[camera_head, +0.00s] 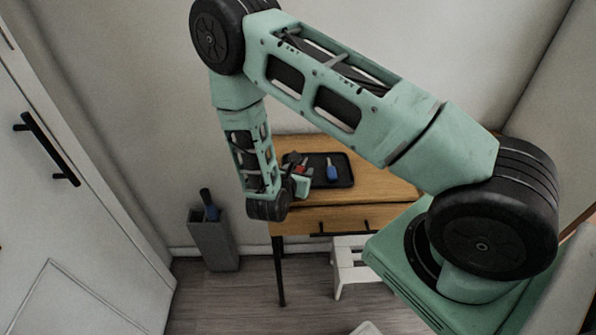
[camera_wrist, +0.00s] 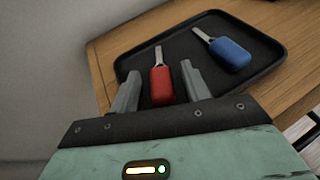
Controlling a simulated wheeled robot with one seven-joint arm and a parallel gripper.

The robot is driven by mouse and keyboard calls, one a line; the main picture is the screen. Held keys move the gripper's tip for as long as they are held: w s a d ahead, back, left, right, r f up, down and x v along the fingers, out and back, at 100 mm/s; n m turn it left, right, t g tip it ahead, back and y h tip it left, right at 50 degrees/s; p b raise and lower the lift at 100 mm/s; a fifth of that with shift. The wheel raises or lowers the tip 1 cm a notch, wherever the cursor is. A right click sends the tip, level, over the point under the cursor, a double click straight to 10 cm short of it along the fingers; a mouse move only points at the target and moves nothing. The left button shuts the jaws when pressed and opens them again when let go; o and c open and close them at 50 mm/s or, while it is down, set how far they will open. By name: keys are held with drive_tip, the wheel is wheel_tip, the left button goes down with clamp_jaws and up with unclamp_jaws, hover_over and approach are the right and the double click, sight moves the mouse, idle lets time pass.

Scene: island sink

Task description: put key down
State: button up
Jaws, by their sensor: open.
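A red-handled key (camera_wrist: 162,82) lies on a black tray (camera_wrist: 262,82) in the wrist view, its metal end pointing away from me. A blue-handled key (camera_wrist: 230,52) lies on the same tray to its right. My gripper (camera_wrist: 158,78) is open, with one finger on each side of the red key's handle and a gap on both sides. In the head view my gripper (camera_head: 300,181) is at the tray's left end, small and partly hidden by my wrist. The blue key (camera_head: 332,172) and part of the red key (camera_head: 300,168) show there on the tray (camera_head: 345,160).
The tray rests on a wooden table (camera_head: 385,188) against the wall. A white stool (camera_head: 350,262) stands under the table. A grey bin (camera_head: 214,243) with a dark blue object (camera_head: 209,205) in it stands on the floor to the left. A white door (camera_head: 60,190) is at far left.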

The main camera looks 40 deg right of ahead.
drive_tip(key=shift+r, duration=0.25)
drive_tip(key=b+v, duration=0.1)
drive_tip(key=v, duration=1)
drive_tip(key=shift+s+a+r+b, duration=0.15)
drive_tip(key=shift+s+a+b, duration=0.1)
drive_tip(key=shift+b, duration=0.1)
drive_tip(key=s+r+m+g, duration=0.5)
drive_tip(key=s+r+m, duration=0.1)
drive_tip(key=r, duration=0.1)
drive_tip(key=s+a+r+m+g+y, duration=0.2)
drive_tip(key=s+a+r+m+y, duration=0.9)
drive_tip(key=s+a+y, duration=0.1)
drive_tip(key=shift+s+a, duration=0.45)
drive_tip(key=shift+a, duration=0.6)
drive_tip(key=shift+r, duration=0.1)
